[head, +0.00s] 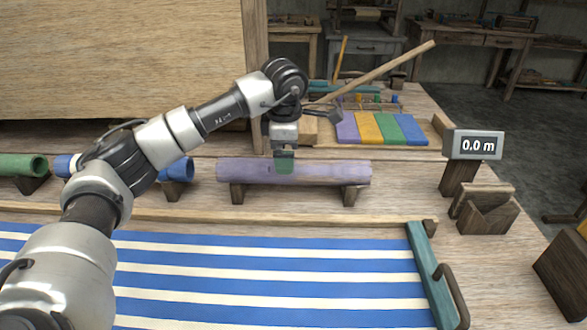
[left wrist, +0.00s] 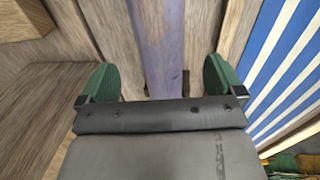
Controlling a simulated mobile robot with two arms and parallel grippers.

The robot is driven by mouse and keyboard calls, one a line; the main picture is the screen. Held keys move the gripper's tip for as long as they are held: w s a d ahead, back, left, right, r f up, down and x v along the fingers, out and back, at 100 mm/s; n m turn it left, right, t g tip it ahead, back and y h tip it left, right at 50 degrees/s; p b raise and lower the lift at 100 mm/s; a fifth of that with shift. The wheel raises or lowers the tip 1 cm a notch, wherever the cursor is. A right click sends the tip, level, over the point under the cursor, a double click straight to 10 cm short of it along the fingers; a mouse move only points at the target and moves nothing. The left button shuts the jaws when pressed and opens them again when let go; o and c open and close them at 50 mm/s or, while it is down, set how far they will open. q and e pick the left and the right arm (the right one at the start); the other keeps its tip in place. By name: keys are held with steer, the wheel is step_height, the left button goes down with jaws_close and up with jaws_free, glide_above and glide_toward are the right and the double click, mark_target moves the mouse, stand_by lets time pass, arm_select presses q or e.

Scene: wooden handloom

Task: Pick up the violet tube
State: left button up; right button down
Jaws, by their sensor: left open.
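The violet tube (head: 325,172) lies level on two small wooden supports behind the striped cloth in the head view. My left gripper (head: 284,160) is above and at the middle of the tube, with green fingertips pointing down. In the left wrist view the violet tube (left wrist: 161,50) runs between the two green fingers of my left gripper (left wrist: 160,80), which stand wide apart with a gap on each side of it. Whether the fingers reach down beside the tube or are still above it is hard to tell. My right gripper does not show.
A blue tube (head: 178,169) and a green tube (head: 22,165) rest on supports to the left. Blue and white striped cloth (head: 270,280) spreads in front, with a teal bar (head: 430,275) at its right. A display reading 0.0 m (head: 474,145) and a wooden holder (head: 485,208) stand at right.

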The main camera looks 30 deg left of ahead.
arm_select(q)
steer(key=shift+w+a+f, duration=0.1)
steer(key=shift+w+f, duration=0.1)
steer(key=shift+f, duration=0.9)
steer(key=f, duration=0.4)
steer(key=shift+w+f, duration=0.15)
steer(key=shift+w, duration=0.05)
steer(key=shift+w+f, duration=0.1)
steer(key=shift+f, duration=0.1)
steer(key=c, duration=1.2)
steer(key=shift+r, duration=0.1)
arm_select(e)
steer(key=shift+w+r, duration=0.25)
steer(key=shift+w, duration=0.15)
arm_select(q)
steer(key=shift+r, duration=0.1)
